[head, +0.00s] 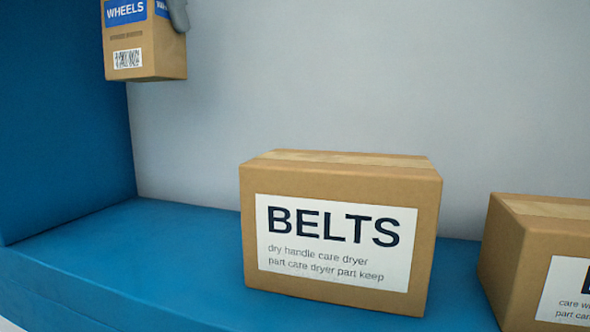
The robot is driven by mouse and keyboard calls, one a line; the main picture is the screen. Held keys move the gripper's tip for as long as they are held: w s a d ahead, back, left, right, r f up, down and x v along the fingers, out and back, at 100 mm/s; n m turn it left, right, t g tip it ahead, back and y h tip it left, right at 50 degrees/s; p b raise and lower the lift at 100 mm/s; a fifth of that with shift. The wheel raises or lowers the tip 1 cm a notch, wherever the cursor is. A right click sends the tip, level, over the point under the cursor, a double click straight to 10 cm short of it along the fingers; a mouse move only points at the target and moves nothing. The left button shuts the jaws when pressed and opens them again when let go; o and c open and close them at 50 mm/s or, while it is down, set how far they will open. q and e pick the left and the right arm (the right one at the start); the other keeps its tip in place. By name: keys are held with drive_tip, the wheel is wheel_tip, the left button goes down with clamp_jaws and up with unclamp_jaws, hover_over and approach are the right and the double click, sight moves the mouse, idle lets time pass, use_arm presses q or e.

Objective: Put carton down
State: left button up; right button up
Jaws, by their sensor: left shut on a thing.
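A small brown carton with a blue WHEELS label and a barcode (144,52) hangs in the air at the top left, cut off by the upper edge. My left gripper (178,15) shows only as a grey finger at the carton's right side and is shut on the carton. The rest of this gripper is out of frame. The carton is above the blue shelf (130,245), clear of its surface. My right gripper is not in view.
A large BELTS carton (340,238) stands on the shelf in the middle. Another carton (535,260) stands at the right, partly cut off. A blue side wall (60,130) closes the left. Bare shelf lies between this wall and the BELTS carton.

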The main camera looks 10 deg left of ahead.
sight(142, 80)
use_arm(q)
drive_tip(key=shift+s, duration=0.95)
wheel_tip(142, 80, down, 3)
drive_tip(key=shift+f+b, duration=0.1)
drive_tip(key=shift+b, duration=0.85)
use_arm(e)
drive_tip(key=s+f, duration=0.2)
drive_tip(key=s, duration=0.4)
use_arm(q)
drive_tip(key=x, duration=0.2)
drive_tip(key=s+x, duration=0.1)
drive_tip(key=x, duration=0.3)
drive_tip(key=shift+s+f+p, duration=0.15)
drive_tip(key=shift+f+p, duration=0.2)
drive_tip(key=shift+p, duration=0.05)
wheel_tip(142, 80, down, 10)
drive_tip(key=p, duration=0.3)
drive_tip(key=shift+s+r, duration=0.1)
drive_tip(key=shift+r, duration=0.1)
drive_tip(key=shift+a+f, duration=0.2)
drive_tip(key=shift+f, duration=0.15)
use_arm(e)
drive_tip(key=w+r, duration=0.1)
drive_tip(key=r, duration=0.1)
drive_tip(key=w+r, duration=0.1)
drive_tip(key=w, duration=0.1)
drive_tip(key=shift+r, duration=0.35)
